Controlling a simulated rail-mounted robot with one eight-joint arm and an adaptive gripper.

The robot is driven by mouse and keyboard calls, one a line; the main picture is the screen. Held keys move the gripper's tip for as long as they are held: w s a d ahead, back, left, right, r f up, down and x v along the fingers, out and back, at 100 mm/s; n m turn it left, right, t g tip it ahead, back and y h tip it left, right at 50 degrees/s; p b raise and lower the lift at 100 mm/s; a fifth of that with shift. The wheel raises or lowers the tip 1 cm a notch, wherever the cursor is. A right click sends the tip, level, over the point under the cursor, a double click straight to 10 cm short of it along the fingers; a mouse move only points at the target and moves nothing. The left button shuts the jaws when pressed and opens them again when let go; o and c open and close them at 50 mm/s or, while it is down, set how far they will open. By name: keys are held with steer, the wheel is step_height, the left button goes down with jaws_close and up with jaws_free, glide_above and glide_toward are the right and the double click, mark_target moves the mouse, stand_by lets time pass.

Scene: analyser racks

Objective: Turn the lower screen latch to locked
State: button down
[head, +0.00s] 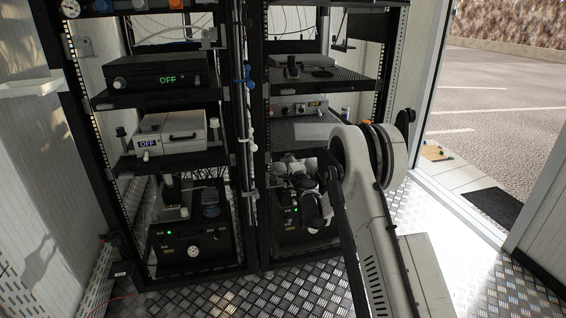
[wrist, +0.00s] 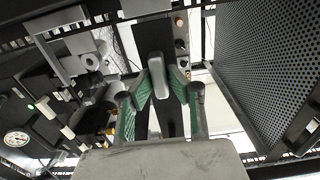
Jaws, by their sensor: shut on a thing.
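My gripper (wrist: 159,86) has green-padded fingers closed on a small pale grey rounded handle, seemingly the lower screen latch (wrist: 157,77). The handle sits between the fingertips, its long side running along the fingers. A dark panel or bracket lies behind it. I cannot read the latch's locked or unlocked position. In the head view my gripper (head: 288,167) reaches into the lower part of the right rack, and my wrist and arm hide the latch there.
The right rack's perforated shelf (head: 300,132) lies above my gripper; a perforated panel (wrist: 275,70) fills the right of the wrist view. The left rack (head: 249,205) stands close by. The metal floor (head: 215,300) in front is clear. A doorway opens at right.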

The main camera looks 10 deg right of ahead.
steer(key=c, duration=1.7)
jaws_free()
steer(key=shift+s, duration=0.1)
steer(key=s, duration=1.2)
steer(key=shift+d, duration=0.25)
steer(key=shift+w, duration=0.1)
